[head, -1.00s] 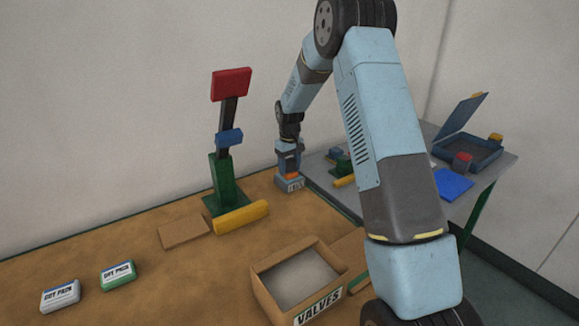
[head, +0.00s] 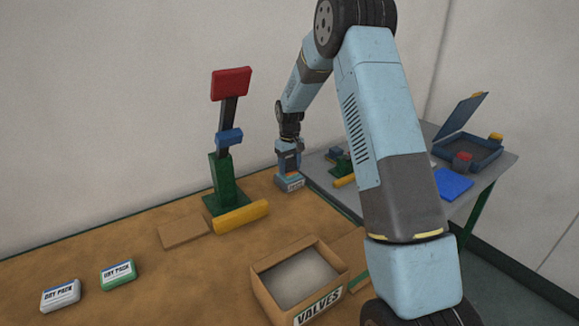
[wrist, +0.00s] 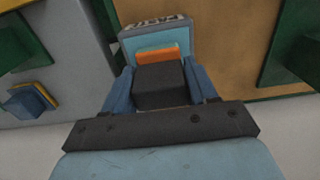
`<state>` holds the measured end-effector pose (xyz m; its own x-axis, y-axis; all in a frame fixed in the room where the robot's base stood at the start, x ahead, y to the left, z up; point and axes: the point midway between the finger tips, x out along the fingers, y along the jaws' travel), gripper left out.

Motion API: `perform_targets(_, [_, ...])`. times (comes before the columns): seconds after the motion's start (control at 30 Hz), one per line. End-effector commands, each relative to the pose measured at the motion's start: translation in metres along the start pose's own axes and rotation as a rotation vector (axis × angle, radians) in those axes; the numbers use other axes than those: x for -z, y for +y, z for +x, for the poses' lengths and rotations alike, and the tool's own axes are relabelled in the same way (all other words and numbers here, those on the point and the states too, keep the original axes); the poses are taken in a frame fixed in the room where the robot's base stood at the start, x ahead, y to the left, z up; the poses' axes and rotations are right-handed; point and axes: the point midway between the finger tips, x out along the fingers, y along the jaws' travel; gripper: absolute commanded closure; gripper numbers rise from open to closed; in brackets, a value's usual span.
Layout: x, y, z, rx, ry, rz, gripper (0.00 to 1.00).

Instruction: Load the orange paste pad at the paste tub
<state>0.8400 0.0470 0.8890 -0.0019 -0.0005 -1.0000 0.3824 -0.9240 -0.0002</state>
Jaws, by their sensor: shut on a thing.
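The paste tub (head: 291,184) is a small grey-blue box with a pale label, standing on the brown bench near its right end. In the wrist view the tub (wrist: 182,33) shows a light blue top just beyond the fingers. My gripper (head: 289,165) points down over the tub. In the wrist view its blue fingers are shut on the dark block of the orange paste pad (wrist: 158,54). The pad's orange edge lies against the light blue area. Whether it touches the paste is hard to tell.
A green stand (head: 221,180) with a red top rises left of the tub, with a yellow roller (head: 241,216) at its foot. An open VALVES box (head: 322,300) stands in front. A grey side table (head: 488,181) with a blue case (head: 470,152) is to the right.

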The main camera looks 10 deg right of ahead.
Motion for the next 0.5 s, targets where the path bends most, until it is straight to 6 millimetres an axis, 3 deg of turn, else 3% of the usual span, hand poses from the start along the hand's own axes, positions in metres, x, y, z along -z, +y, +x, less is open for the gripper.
perform_targets(0.5, [0.001, 0.000, -0.034, -0.001, 0.002, 0.000, 0.67])
